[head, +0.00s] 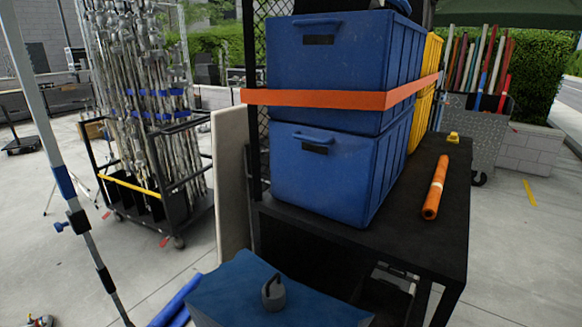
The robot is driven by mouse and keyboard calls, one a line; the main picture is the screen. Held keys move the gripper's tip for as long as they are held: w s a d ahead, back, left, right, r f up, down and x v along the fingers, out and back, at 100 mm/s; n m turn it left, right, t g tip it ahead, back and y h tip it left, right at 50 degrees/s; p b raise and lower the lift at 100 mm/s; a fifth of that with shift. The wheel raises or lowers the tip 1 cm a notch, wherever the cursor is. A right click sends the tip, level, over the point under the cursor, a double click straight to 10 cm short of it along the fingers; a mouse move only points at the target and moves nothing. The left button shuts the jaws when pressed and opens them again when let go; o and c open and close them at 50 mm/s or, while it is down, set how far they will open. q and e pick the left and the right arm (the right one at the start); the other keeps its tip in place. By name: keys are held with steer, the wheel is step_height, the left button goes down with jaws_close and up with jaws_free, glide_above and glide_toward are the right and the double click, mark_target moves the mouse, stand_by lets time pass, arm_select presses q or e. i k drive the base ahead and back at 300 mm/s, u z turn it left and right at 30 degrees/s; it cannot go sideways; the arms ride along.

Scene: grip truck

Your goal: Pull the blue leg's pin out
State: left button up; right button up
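A slanted grey canopy leg (35,110) stands at the left edge of the head view, running down to the right. It carries a blue band (64,182). Just below is a black collar (78,220) with a small blue knob-like piece (62,227) sticking out to its left, which looks like the pin and is seated against the collar. A second black fitting (104,278) is lower on the leg. The leg's foot is cut off by the bottom edge. Neither of my grippers shows in this view.
A black cart (440,220) holds stacked blue bins (340,170) with an orange strap (320,98) and an orange roll (435,188). A blue box (230,295) with a grey weight (273,293) is in front. A rack of stands (165,200) is behind the leg.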

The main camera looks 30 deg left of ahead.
mark_target(59, 227)
steer(key=u, duration=2.85)
steer(key=i, duration=1.2)
steer(key=z, duration=1.9)
